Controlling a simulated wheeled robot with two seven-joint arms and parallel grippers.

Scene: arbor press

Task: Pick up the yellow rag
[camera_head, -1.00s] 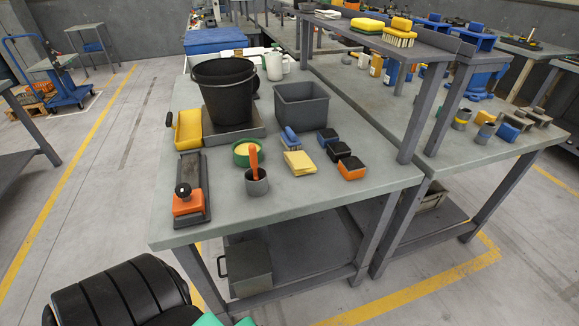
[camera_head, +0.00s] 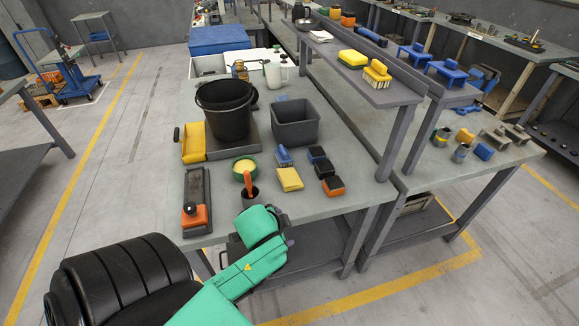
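One green arm of mine reaches in from the lower left and ends in front of the bench edge. The small dark part at its end, my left gripper (camera_head: 284,220), is just below the rag in the picture and apart from it. Its fingers are too small and hidden to tell whether they are open. My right gripper is not in view.
A black bucket (camera_head: 226,110) and grey bin (camera_head: 296,122) stand behind. A raised shelf (camera_head: 350,80) runs along the right.

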